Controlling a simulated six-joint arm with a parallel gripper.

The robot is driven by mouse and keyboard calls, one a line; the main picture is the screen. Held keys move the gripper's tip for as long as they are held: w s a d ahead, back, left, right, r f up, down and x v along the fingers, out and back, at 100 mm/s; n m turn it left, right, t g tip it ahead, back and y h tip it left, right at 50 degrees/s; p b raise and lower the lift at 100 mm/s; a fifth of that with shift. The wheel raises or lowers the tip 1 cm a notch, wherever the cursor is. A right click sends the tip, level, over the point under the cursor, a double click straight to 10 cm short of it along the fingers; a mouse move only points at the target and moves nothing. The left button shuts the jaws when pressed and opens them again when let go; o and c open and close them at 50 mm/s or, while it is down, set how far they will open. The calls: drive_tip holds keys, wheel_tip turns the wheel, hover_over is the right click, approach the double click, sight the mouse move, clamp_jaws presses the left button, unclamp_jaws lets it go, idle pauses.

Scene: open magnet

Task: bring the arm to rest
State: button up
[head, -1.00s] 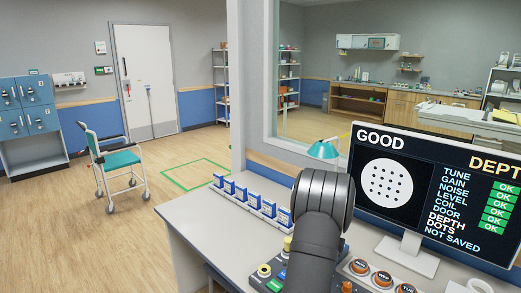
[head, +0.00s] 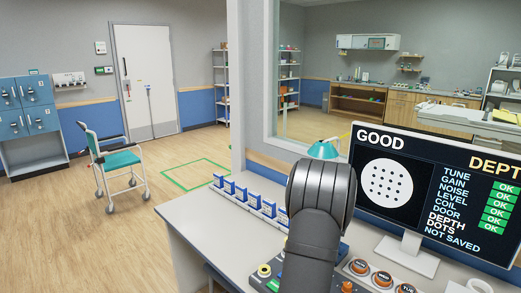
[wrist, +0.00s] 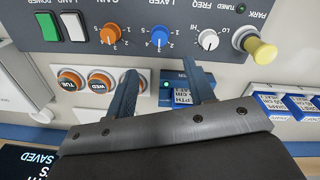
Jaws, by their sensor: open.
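My arm stands over the desk at the bottom of the head view and hides its own gripper there. In the wrist view my gripper (wrist: 160,68) is open, its two dark blue-grey fingers spread in front of a grey control panel (wrist: 130,52). Nothing is clearly held between the fingers. A blue card (wrist: 184,97) with white lettering sits in a slot beside a small green light, partly behind the right finger. Whether a finger touches it, I cannot tell.
The panel carries orange (wrist: 110,34), blue (wrist: 160,36) and white (wrist: 208,39) knobs and a yellow knob (wrist: 262,52). Several blue-and-white cards (head: 250,199) stand on the desk (head: 190,222). A monitor (head: 435,195) reading GOOD is close on the right.

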drive_tip(key=f, duration=1.2)
drive_tip(key=shift+s+d+f, duration=0.1)
drive_tip(key=shift+d, duration=0.1)
drive_tip(key=shift+r+n, duration=0.2)
drive_tip(key=shift+n, duration=1.4)
drive_tip(key=n, duration=0.6)
drive_tip(key=shift+r+n, duration=0.2)
drive_tip(key=shift+n, duration=0.2)
drive_tip(key=shift+a+r, duration=0.1)
drive_tip(key=shift+r, duration=2.55)
